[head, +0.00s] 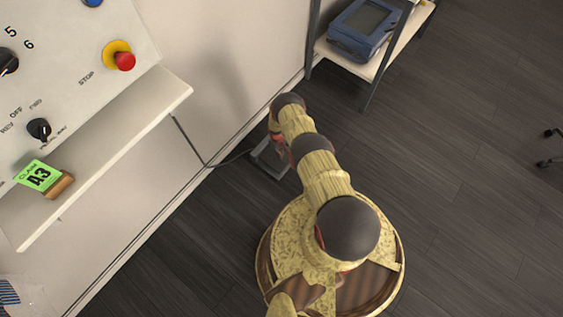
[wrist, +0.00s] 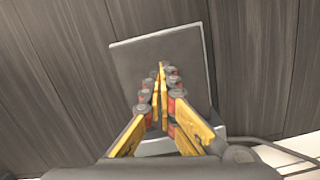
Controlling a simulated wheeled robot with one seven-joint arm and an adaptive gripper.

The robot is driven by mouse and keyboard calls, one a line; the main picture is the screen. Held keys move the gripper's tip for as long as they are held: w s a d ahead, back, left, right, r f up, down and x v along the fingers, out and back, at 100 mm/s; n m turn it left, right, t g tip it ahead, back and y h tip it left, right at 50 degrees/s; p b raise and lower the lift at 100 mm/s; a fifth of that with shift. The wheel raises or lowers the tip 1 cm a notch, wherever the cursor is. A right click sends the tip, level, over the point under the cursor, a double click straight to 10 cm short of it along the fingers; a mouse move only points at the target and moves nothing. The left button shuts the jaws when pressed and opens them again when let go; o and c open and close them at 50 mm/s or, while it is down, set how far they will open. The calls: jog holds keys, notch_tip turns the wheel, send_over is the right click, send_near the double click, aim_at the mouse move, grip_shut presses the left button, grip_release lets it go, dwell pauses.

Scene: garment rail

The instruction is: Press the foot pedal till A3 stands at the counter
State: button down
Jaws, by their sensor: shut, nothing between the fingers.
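The foot pedal (head: 268,158) is a grey plate on the floor by the wall, partly hidden behind my arm in the head view. In the wrist view the pedal (wrist: 130,62) fills the middle as a flat grey plate. My gripper (wrist: 161,66) is shut and empty, its yellow fingers pointing down over the plate. I cannot tell whether the fingertips touch it. In the head view my gripper (head: 277,142) is mostly hidden by my arm. A green claim tag reading A3 (head: 39,176) lies on the shelf with a wooden block (head: 58,186). No garment rail shows.
A control panel (head: 70,70) with a red stop button (head: 124,61) and knobs is on the wall above a white shelf (head: 110,150). A rack (head: 376,75) holds a blue device.

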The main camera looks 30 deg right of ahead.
jog(key=shift+s+f+b, duration=0.1)
jog(key=shift+f+b, duration=0.25)
jog(key=shift+f, duration=0.7)
